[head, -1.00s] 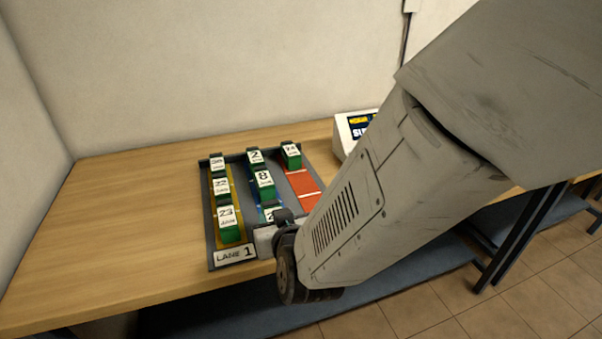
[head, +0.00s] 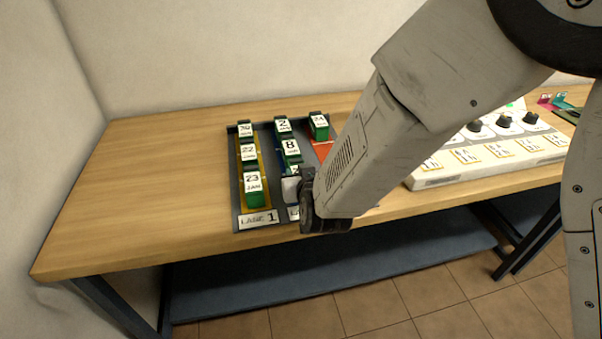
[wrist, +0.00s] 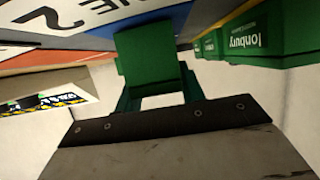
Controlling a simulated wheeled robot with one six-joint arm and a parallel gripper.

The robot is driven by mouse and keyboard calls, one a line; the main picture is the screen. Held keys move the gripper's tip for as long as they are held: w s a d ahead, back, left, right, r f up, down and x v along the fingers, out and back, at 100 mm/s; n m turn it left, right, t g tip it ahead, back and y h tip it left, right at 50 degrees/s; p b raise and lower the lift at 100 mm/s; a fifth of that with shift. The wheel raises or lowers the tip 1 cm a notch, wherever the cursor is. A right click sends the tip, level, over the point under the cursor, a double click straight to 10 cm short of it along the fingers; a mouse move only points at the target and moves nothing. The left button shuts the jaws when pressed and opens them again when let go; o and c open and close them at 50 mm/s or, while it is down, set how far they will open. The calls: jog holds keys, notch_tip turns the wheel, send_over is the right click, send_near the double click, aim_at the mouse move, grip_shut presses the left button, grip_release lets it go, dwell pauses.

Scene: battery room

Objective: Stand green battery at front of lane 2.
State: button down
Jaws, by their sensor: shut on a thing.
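A rack (head: 237,190) of lanes stands on the table. Lane 2, its blue middle lane, holds green batteries numbered 2 (head: 282,125) and 8 (head: 290,147). A further label (head: 296,170) shows partly in front of the 8. My gripper (head: 293,190) is at the front end of lane 2. In the wrist view my gripper (wrist: 160,100) is shut on a green battery (wrist: 150,55), beside the lane 2 sign (wrist: 75,15) and blue strip. My gripper hides its base in the head view; I cannot tell whether it touches the lane floor.
Lane 1, at left, holds green batteries 30, 22 and 23 (head: 253,190), with its sign (head: 258,219) in front. The red lane (head: 322,149) has a green battery (head: 319,126) at its back. A control panel (head: 480,155) stands to the right. The table's left is clear.

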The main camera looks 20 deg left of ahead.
jog(key=c, duration=0.9)
grip_release()
jog(key=shift+f, duration=0.1)
jog(key=shift+o, duration=0.2)
jog(key=shift+r, duration=0.2)
jog(key=v, duration=1.2)
jog(key=shift+f, duration=0.1)
